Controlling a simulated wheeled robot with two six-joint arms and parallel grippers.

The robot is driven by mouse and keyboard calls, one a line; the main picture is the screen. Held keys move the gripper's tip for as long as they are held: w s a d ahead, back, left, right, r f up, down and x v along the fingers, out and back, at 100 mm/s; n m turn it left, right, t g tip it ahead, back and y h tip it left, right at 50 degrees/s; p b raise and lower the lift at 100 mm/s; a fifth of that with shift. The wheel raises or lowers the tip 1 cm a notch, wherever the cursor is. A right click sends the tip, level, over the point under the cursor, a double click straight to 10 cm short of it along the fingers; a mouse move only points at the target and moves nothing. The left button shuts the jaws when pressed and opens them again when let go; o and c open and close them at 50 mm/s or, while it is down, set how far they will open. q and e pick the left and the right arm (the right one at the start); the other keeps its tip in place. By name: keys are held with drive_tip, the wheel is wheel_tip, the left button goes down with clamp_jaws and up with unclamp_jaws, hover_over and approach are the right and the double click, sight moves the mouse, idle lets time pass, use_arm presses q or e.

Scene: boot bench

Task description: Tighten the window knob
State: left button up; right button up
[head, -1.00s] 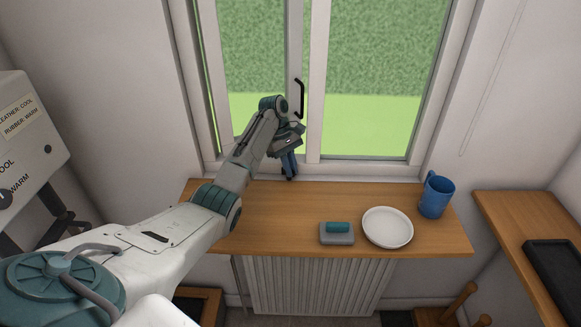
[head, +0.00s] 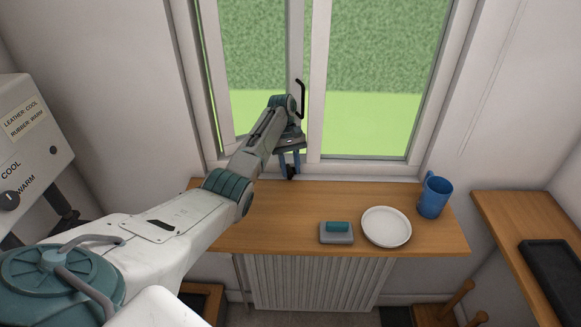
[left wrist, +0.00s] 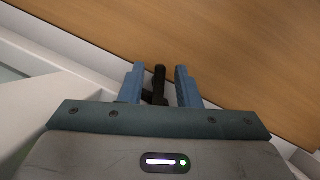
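The window knob is a small dark piece low on the window, near the sill; it shows in the left wrist view (left wrist: 158,84) and, partly covered, in the head view (head: 291,173). My left gripper (head: 290,165) is at the window's bottom rail, pointing down. In the left wrist view its two blue fingers (left wrist: 159,76) stand apart on either side of the knob, with a gap visible on each side. My right gripper is not in view.
The wooden sill shelf (head: 270,215) holds a grey and teal brush-like block (head: 337,236), a white plate (head: 386,227) and a blue mug (head: 434,196). A black window handle (head: 301,98) is above my gripper. The shelf's left part is clear.

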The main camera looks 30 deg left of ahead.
sight(287, 164)
use_arm(q)
drive_tip(key=v, duration=0.2)
drive_tip(key=shift+w+a+r+b, duration=0.1)
drive_tip(key=shift+w+r+b, duration=0.05)
drive_tip(key=shift+r+b, duration=0.15)
drive_tip(key=p+v, duration=0.2)
drive_tip(key=v, duration=0.2)
drive_tip(key=shift+a+r, duration=0.15)
drive_tip(key=shift+r, duration=0.2)
drive_tip(key=shift+f, duration=0.1)
